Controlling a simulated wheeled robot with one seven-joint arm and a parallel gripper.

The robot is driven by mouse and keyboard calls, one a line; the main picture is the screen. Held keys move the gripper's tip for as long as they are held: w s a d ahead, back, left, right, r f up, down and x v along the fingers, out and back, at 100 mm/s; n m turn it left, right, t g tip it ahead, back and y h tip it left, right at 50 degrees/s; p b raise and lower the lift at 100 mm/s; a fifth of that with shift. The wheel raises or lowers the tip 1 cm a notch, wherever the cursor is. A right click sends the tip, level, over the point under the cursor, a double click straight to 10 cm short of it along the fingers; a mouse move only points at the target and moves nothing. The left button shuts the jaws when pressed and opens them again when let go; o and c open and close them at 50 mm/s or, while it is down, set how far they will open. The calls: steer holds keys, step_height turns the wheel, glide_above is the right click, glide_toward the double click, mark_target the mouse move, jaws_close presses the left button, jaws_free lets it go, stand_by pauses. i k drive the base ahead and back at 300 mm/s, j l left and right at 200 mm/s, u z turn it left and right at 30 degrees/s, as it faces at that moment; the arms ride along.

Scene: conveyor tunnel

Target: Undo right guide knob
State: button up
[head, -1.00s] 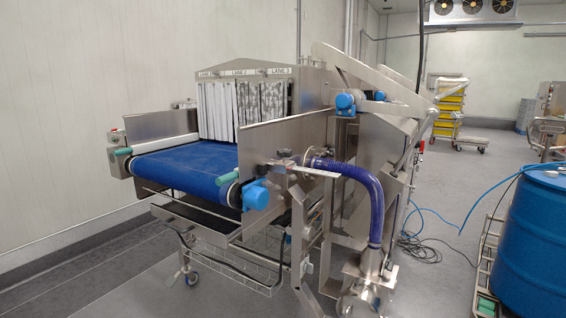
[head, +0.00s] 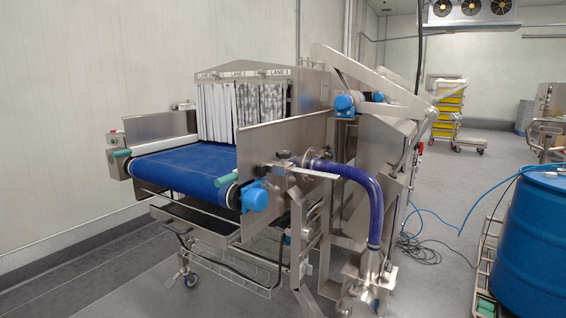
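The conveyor has a blue belt (head: 185,166) that runs into a tunnel with strip curtains (head: 242,108) under lane labels. A steel right guide plate (head: 268,142) stands along the belt's right side. A small dark knob (head: 283,154) shows at the outer face of this plate, near the blue hose; I cannot tell whether it is tight or loose. A left guide plate (head: 160,126) stands on the far side of the belt. My gripper is not in view.
A blue ribbed hose (head: 374,200) curves down to a pump at the floor. A blue motor (head: 256,196) sticks out at the belt's near corner. A blue barrel (head: 527,240) stands at right. A thin blue line and dark cables (head: 420,250) lie on the floor between.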

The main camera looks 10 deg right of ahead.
mark_target(283, 154)
steer(key=i+l+z, duration=0.15)
steer(key=i+l, duration=0.15)
steer(key=i+j+z, duration=0.2)
steer(key=i, duration=0.25)
steer(key=i+z, duration=0.15)
steer(key=i, duration=0.3)
